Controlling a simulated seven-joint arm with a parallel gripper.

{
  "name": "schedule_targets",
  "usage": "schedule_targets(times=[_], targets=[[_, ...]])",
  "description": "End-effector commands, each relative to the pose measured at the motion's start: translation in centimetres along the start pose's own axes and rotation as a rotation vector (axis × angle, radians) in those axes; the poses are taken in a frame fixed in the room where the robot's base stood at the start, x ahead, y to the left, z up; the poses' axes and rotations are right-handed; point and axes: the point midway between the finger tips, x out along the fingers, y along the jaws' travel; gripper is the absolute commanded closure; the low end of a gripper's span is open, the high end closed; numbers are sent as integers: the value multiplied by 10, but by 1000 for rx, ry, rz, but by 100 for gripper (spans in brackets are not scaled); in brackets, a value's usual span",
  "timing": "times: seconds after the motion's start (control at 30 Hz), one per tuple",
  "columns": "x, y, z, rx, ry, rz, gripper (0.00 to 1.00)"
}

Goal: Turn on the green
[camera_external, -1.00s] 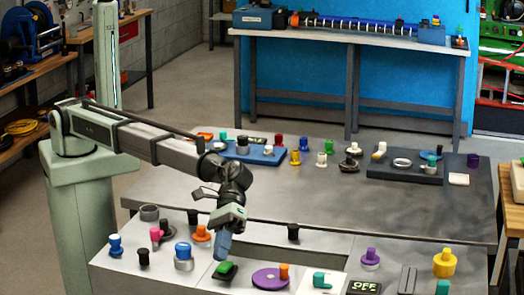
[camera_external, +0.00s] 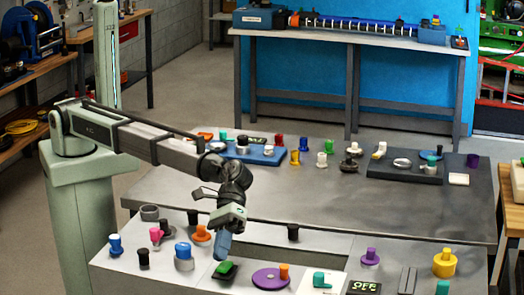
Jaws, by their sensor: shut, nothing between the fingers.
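A small green rocker-like piece (camera_external: 224,268) sits on a dark base on the near light panel. My gripper (camera_external: 222,248) points down just above and behind it, with its blue fingertips together and nothing held. Whether the tips touch the green piece cannot be told from this view. Other green parts are a teal-green handle (camera_external: 321,280) on a white plate and a green knob (camera_external: 443,287) at the bottom edge. A dark display (camera_external: 364,287) beside the white plate reads "OFF".
Close by are a purple disc (camera_external: 270,279) with an orange knob, a blue-topped cylinder (camera_external: 183,255) and a black knob (camera_external: 144,259). A black knob (camera_external: 293,232) stands behind to the right. The grey table (camera_external: 330,208) behind is clear in its middle.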

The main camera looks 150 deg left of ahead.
Motion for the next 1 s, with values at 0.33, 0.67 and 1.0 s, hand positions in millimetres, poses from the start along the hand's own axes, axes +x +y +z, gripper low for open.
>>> schedule_targets(times=[0.33,0.67,1.0], targets=[[0,0,0,0,0,0,100],[1,-1,-1,0,0,0,100],[6,-4,-4,0,0,0,100]])
